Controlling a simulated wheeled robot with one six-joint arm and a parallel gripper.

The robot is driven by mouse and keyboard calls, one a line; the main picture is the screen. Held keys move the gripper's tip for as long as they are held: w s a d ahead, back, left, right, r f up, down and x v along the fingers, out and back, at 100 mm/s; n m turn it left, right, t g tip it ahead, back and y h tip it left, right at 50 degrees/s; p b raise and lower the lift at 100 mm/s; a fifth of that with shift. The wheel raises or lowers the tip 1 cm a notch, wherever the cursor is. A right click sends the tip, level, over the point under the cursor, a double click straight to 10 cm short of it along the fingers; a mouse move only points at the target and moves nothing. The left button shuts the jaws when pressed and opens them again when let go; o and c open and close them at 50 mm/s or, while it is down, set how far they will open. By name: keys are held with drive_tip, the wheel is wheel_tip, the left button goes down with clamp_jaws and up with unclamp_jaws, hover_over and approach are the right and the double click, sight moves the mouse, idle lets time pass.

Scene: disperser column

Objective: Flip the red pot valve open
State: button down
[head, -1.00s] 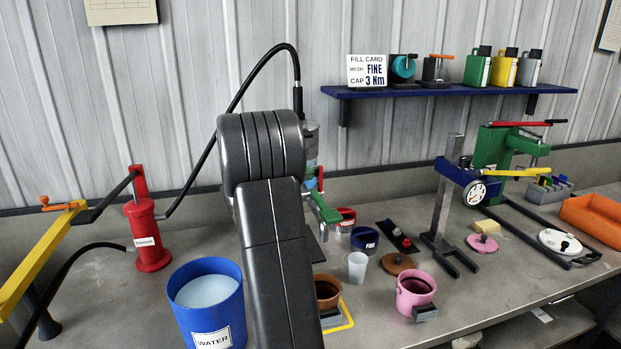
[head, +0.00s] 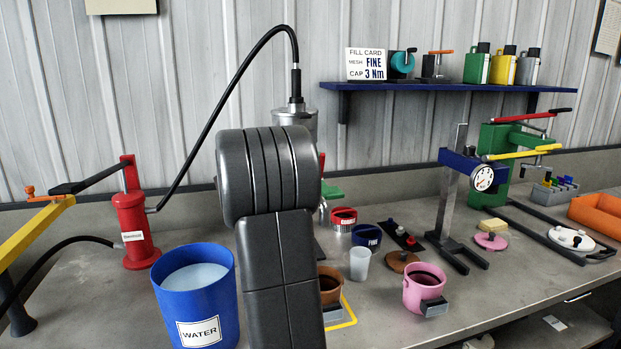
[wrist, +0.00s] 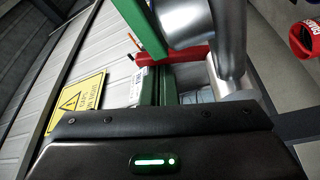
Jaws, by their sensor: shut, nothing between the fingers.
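A red pot (head: 131,225) stands on the bench at the left, with a white label, a red post and a black lever (head: 92,182) running left. A black hose leaves its side toward a silver column (head: 297,122). I cannot pick out its valve for certain. My arm hides the lower part of the column in the head view. My gripper (wrist: 160,120) shows in the wrist view as a dark body with a green light; its fingertips are not clear. It holds nothing. Beyond it are a green bar (wrist: 140,28), a red bar (wrist: 172,55) and silver cylinders (wrist: 232,45).
A blue water bucket (head: 196,295) stands left of my arm. Right of it are a brown pot (head: 330,285), a pink pot (head: 424,289), a clear cup (head: 360,264) and a gauge stand (head: 452,200). A yellow arm (head: 35,232) reaches in at the left. A shelf (head: 440,89) hangs above.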

drive_tip(key=m+b, duration=0.1)
drive_tip(key=b, duration=0.1)
drive_tip(key=s+m+b, duration=0.1)
drive_tip(key=b, duration=0.2)
drive_tip(key=m+h+b, duration=0.1)
drive_tip(key=b, duration=0.2)
drive_tip(key=shift+s+d+f+m, duration=0.3)
drive_tip(key=shift+f, duration=0.1)
drive_tip(key=shift+s+r+m+h+b, duration=0.15)
drive_tip(key=shift+m+h+b, duration=0.15)
drive_tip(key=shift+b, duration=0.3)
drive_tip(key=r+v, duration=0.3)
drive_tip(key=v, duration=0.9)
drive_tip(key=shift+s+a+f+p, duration=0.3)
drive_tip(key=shift+a+p, duration=0.1)
drive_tip(key=shift+a, duration=0.25)
drive_tip(key=shift+r+p, duration=0.1)
drive_tip(key=shift+p, duration=0.2)
